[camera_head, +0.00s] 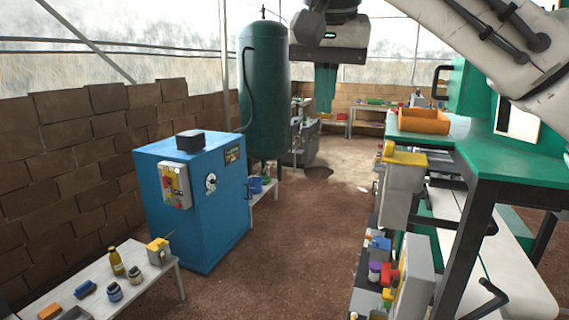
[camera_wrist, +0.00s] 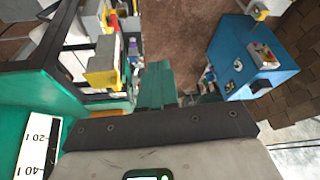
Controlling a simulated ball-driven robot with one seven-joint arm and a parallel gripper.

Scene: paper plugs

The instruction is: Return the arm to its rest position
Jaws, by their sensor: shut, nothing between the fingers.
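My gripper (camera_head: 325,106) hangs from the raised arm at the top middle of the head view, its teal fingers pointing down. The fingers are shut together with nothing between them. They also show in the wrist view (camera_wrist: 155,78), above the brown floor. The gripper is in the air and, as far as I can see, touches nothing. My white arm comes in from the top right of the head view, above the green-topped bench (camera_head: 428,139).
A blue cabinet (camera_head: 205,215) stands left of centre, with a dark green tank (camera_head: 263,100) behind it. A low table (camera_head: 150,285) is at bottom left.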

